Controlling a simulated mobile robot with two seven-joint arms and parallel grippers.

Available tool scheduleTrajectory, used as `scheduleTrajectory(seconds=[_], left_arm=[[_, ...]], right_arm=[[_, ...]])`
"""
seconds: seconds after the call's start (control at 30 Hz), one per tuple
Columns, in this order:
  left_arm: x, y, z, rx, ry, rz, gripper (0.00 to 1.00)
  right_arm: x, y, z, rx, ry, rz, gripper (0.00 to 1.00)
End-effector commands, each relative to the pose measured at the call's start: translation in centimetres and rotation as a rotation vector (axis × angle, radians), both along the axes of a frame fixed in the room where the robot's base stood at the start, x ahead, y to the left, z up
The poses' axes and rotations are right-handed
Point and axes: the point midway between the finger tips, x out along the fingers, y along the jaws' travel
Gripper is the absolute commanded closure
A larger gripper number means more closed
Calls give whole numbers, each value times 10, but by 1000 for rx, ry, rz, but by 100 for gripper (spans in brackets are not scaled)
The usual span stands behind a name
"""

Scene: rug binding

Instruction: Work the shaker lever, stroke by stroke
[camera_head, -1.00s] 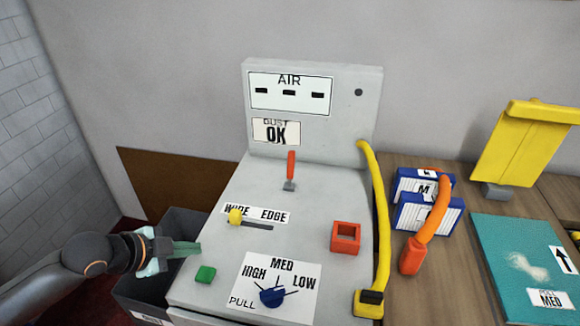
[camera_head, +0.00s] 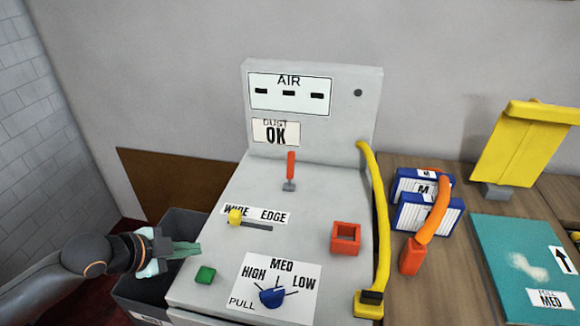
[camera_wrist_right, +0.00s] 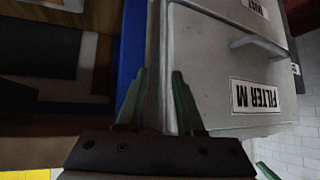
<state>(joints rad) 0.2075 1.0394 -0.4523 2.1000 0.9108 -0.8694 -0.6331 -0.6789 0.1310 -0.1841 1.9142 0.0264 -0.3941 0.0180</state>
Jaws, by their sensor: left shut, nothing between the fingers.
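A lever with an orange-red grip (camera_head: 291,164) stands upright on the sloping top of the grey machine (camera_head: 215,275), below the DUST OK label (camera_head: 276,132). Whether it is the shaker lever, no label tells. My left gripper (camera_head: 198,248) is shut and empty at the machine's left edge, left of and in front of the lever and clear of it. My right gripper (camera_wrist_right: 158,72) shows only in the right wrist view. Its two green fingers are apart, beside a grey cabinet with a FILTER M label (camera_wrist_right: 254,96) and a pull handle (camera_wrist_right: 258,45).
The top also carries a yellow slider (camera_head: 235,216), a green button (camera_head: 205,274), a blue dial (camera_head: 272,297) and a red square frame (camera_head: 346,237). A yellow hose (camera_head: 380,220) runs down the right side. Blue-framed filters (camera_head: 428,214) and an orange-handled tool (camera_head: 424,238) occupy the bench.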

Motion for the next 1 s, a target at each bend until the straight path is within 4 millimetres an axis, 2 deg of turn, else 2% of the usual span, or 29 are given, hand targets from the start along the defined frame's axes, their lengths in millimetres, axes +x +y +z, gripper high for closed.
scheduleTrajectory(seconds=[0.03, 0.3, 1.0], left_arm=[[0, 0, 0, 0, 0, 0, 100], [0, 0, 0, 0, 0, 0, 100], [0, 0, 0, 0, 0, 0, 100]], right_arm=[[0, 0, 0, 0, 0, 0, 70], [0, 0, 0, 0, 0, 0, 100], [0, 0, 0, 0, 0, 0, 100]])
